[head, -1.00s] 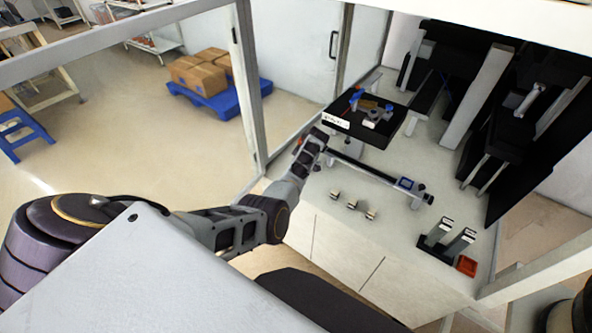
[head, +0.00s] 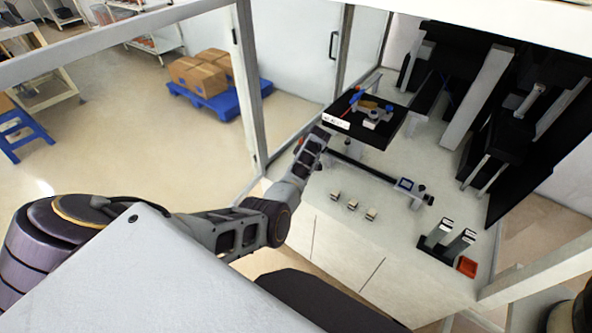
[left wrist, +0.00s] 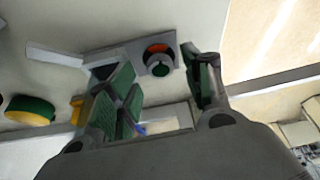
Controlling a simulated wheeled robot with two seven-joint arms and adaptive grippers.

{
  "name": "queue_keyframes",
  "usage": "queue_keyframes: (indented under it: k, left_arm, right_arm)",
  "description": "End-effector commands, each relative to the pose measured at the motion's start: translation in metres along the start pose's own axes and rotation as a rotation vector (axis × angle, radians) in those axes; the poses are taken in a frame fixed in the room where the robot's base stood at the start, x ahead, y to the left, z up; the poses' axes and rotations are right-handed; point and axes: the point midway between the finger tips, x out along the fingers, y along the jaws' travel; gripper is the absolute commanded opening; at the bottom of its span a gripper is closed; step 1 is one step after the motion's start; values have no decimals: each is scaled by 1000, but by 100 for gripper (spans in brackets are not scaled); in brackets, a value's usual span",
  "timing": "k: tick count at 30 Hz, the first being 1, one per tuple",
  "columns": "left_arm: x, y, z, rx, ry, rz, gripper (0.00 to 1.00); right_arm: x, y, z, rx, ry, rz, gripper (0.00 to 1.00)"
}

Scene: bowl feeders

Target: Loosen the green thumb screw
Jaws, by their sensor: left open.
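The knob shows in the gap, closer to the right finger. I see no contact, and the depth between fingers and knob is unclear. In the head view my left wrist (head: 308,155) reaches to the rail by the black tray; its fingers and the knob cannot be made out there. My right gripper is not visible.
Several small blocks (head: 352,205) stand in front. A yellow-and-green cylinder (left wrist: 30,110) lies left in the wrist view. Dark machinery (head: 520,130) fills the right.

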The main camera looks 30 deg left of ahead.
Motion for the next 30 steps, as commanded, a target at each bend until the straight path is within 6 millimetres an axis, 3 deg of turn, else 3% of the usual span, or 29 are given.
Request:
queue_keyframes:
  k: [19, 30]
  left_arm:
    - [-57, 0, 0, -1, 0, 1, 49]
    - [-68, -1, -1, -1, 0, -1, 49]
  right_arm:
    - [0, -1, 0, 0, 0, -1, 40]
    - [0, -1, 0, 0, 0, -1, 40]
